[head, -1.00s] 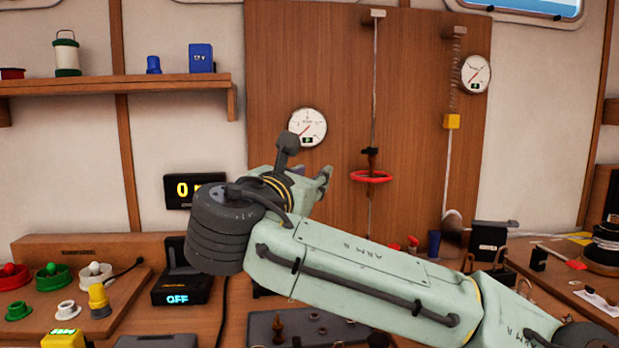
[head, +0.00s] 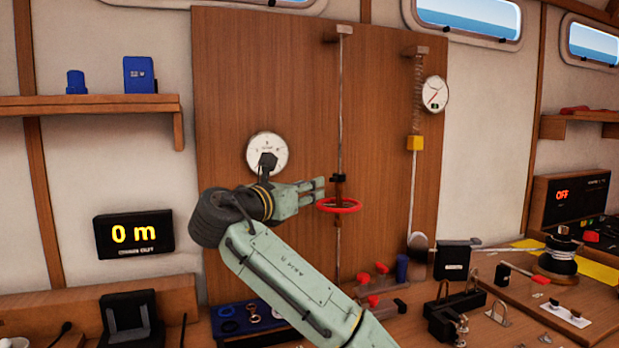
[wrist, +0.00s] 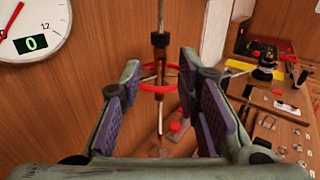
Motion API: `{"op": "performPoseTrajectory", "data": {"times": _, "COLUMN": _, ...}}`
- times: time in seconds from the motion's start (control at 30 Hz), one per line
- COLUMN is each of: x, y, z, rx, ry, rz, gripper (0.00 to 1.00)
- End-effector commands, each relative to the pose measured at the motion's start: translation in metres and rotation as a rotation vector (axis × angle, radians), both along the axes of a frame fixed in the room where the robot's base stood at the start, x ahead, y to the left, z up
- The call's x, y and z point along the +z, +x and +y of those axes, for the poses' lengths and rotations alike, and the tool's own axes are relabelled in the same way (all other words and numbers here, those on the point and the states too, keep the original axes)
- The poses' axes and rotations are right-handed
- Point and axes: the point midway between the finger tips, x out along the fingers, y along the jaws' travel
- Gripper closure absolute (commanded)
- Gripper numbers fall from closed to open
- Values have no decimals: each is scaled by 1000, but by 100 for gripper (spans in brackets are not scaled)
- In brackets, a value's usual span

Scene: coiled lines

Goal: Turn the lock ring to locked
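A red ring (head: 339,206) sits level around a thin vertical rod (head: 340,110) in front of the wooden panel; I take it as the lock ring, though no lock marking shows. A black collar (head: 338,178) is on the rod just above it. My gripper (head: 320,189) is at the ring's left side, pointing at the rod. In the wrist view my gripper (wrist: 160,72) is open, its purple-padded fingers apart. The red ring (wrist: 158,88) shows between and beyond the fingers; I cannot tell whether they touch it.
A round gauge (head: 267,152) is behind my wrist. Below are red-knobbed parts (head: 373,283), a blue cup (head: 402,267) and a black box (head: 452,260). The panel between the rods is clear.

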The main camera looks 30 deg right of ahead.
Motion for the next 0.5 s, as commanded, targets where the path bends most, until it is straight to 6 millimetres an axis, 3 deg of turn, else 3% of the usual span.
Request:
{"op": "performPoseTrajectory", "data": {"times": 0.3, "x": 4, "y": 23, "z": -55, "rx": -1, "ry": 2, "rz": 0, "gripper": 70}}
{"op": "performPoseTrajectory", "data": {"times": 0.5, "x": 2, "y": 34, "z": -79, "rx": 0, "ry": 2, "rz": 1, "gripper": 70}}
